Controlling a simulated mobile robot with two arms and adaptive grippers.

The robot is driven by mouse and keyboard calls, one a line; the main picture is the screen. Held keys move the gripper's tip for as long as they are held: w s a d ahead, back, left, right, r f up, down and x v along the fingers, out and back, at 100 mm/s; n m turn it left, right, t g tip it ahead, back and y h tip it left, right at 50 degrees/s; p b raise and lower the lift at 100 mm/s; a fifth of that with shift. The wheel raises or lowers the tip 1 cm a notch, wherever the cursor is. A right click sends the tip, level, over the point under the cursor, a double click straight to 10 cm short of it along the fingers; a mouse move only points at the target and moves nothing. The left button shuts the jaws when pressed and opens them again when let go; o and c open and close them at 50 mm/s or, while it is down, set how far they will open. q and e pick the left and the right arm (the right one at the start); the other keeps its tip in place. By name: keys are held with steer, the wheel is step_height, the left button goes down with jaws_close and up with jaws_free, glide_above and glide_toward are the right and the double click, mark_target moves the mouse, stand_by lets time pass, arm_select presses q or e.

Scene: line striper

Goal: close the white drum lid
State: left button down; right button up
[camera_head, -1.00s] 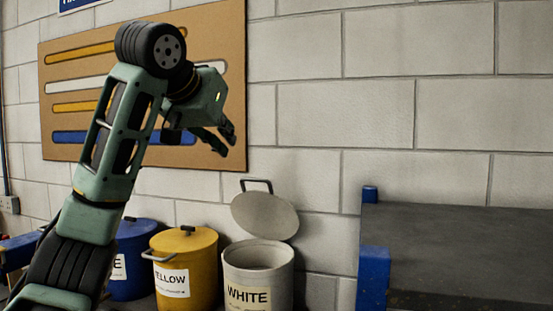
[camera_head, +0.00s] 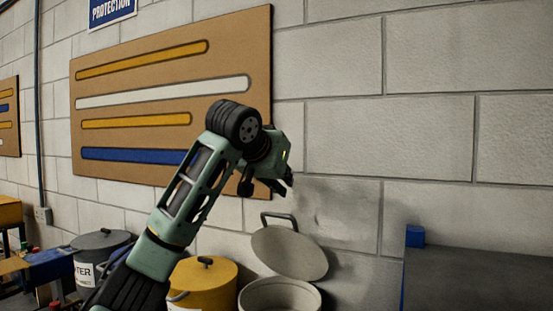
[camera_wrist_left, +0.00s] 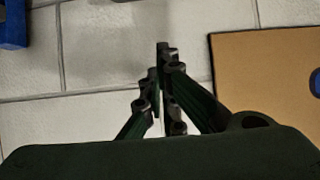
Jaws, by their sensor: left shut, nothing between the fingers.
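The white drum (camera_head: 279,296) stands against the wall at the bottom of the head view, cut off by the frame edge. Its pale round lid (camera_head: 290,252) is open, tilted up against the wall behind the drum, with a dark handle on its upper edge. My left gripper (camera_head: 284,187) is above and behind the lid's upper edge in the picture, apart from it, shut and empty. In the left wrist view its fingers (camera_wrist_left: 163,62) meet, with block wall beyond. My right gripper is not in view.
A lidded yellow drum (camera_head: 208,277) stands left of the white drum, partly behind my arm. A grey-lidded drum (camera_head: 100,240) is farther left. A dark-topped bench (camera_head: 480,283) is at the right. A striped brown board (camera_head: 230,110) hangs on the wall.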

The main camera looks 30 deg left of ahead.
mark_target(280, 214)
arm_select(q)
steer(key=shift+s+f+p, duration=0.2)
steer(key=shift+s+f, duration=0.2)
steer(key=shift+f, duration=0.2)
steer(key=shift+s+f+p, duration=0.2)
steer(key=shift+s+f, duration=0.15)
steer(key=shift+f, duration=0.25)
steer(key=shift+s+f, duration=0.2)
steer(key=shift+s, duration=0.3)
steer(key=shift+w+d+f, duration=0.1)
steer(key=shift+w+f, duration=0.05)
steer(key=shift+w, duration=0.05)
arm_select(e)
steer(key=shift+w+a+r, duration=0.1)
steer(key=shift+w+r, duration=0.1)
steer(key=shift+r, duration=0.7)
